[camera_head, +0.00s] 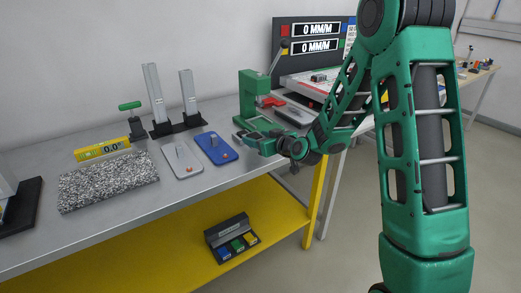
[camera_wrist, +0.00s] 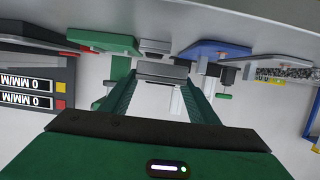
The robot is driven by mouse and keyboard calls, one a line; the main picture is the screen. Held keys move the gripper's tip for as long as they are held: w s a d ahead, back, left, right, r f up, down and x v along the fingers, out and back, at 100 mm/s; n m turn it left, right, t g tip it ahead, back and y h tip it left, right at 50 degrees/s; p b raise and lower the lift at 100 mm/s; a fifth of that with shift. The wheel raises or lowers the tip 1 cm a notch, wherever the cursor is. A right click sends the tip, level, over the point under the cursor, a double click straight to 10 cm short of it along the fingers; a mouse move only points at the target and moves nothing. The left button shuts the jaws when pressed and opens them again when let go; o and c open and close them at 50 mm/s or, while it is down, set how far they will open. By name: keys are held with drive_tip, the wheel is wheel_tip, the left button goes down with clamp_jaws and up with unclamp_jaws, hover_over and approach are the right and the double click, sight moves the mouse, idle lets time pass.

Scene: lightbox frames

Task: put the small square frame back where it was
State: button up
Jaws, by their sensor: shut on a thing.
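My gripper (camera_wrist: 162,82) is shut on a small grey piece, which I take to be the small square frame (camera_wrist: 162,70). In the wrist view only its grey edge shows between the fingertips, so its full shape is hidden. In the head view my gripper (camera_head: 258,137) is low over the workbench's front right part, to the right of a blue plate (camera_head: 213,149). I cannot tell whether the held piece touches the bench top.
A grey plate (camera_head: 181,160) lies left of the blue plate. A speckled slab (camera_head: 108,181) and a yellow level (camera_head: 101,150) are farther left. A green press (camera_head: 253,92) stands behind my gripper. Two upright metal bars (camera_head: 154,92) stand at the back. The bench (camera_head: 215,180) is clear along its front edge.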

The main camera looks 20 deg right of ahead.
drive_tip(key=shift+w+d+f, duration=0.45)
drive_tip(key=shift+d+f, duration=0.05)
drive_tip(key=shift+d, duration=0.15)
drive_tip(key=shift+d+f, duration=0.1)
drive_tip(key=shift+f, duration=1.9)
drive_tip(key=o, duration=1.2)
drive_tip(key=shift+f, duration=0.1)
drive_tip(key=v, duration=1.2)
